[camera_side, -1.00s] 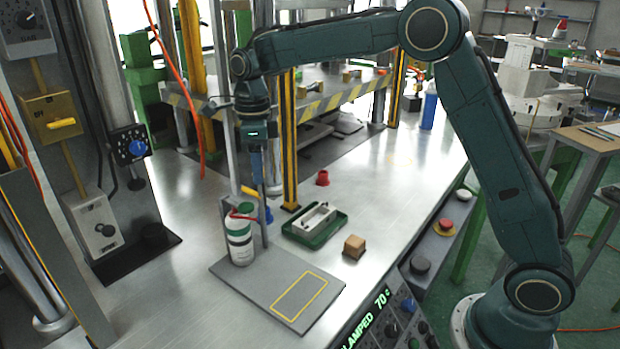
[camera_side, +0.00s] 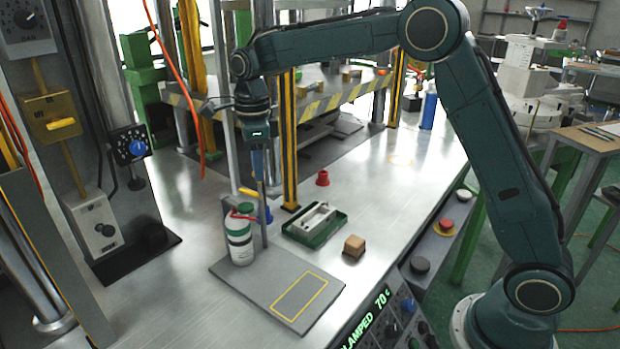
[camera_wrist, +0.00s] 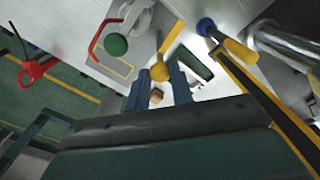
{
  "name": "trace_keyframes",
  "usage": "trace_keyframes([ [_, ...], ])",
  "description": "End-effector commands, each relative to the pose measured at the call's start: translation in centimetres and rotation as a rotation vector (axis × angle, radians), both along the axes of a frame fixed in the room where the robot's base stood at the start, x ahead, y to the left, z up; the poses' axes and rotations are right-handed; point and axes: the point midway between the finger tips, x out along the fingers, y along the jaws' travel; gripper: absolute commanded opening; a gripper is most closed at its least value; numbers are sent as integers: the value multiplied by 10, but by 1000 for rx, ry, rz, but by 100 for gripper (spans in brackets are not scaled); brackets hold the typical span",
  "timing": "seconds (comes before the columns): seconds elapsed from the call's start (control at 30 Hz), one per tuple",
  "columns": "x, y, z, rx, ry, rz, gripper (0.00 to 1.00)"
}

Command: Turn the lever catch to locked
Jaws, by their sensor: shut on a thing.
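The lever catch looks to be the yellow lever (camera_side: 248,192) on the upright post behind the bottle. In the wrist view its yellow rod runs down to a round yellow knob (camera_wrist: 160,72). My gripper (camera_side: 260,187) points down at the lever from above. In the wrist view my gripper's blue fingers (camera_wrist: 160,82) are on either side of the knob, shut on it. The fingertip contact is small and partly hidden in the side view. I cannot read a locked mark.
A white bottle (camera_side: 239,242) with a green cap and red handle stands close by on a grey plate (camera_side: 262,290). A green tray (camera_side: 297,238), a wooden block (camera_side: 354,246) and a red cup (camera_side: 322,178) lie to the right. A yellow-black column (camera_side: 289,150) rises behind.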

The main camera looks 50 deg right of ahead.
Motion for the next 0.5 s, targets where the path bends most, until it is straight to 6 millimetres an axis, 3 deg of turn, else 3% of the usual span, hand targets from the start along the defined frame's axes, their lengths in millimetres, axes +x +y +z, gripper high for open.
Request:
trace_keyframes([
  [0.5, 1, 1, 1, 0, -3, 429, 0],
])
